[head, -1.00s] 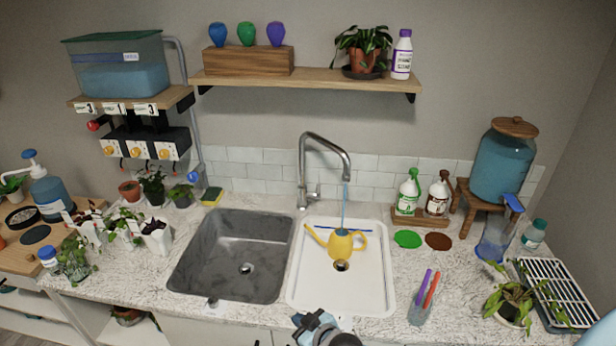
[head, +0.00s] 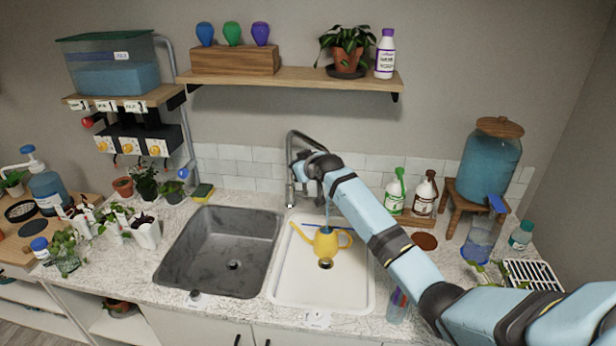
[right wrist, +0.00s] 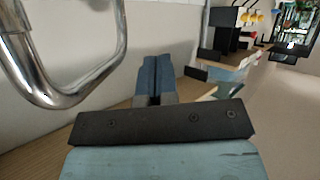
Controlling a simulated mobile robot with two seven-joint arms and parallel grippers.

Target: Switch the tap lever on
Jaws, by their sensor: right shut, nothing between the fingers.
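The silver tap (head: 290,187) stands behind the two sinks; its arched spout also shows close at the left of the right wrist view (right wrist: 122,62). The lever low on the tap is hard to make out. A thin blue stream runs down to the yellow watering can (head: 326,243). My left gripper is out of view.
The watering can stands in the white sink (head: 283,290), right of the grey sink (head: 185,262). A wooden shelf (head: 300,78) hangs above the tap. Spray bottles (head: 395,195) and a blue dispenser (head: 490,160) stand to the right, near my arm.

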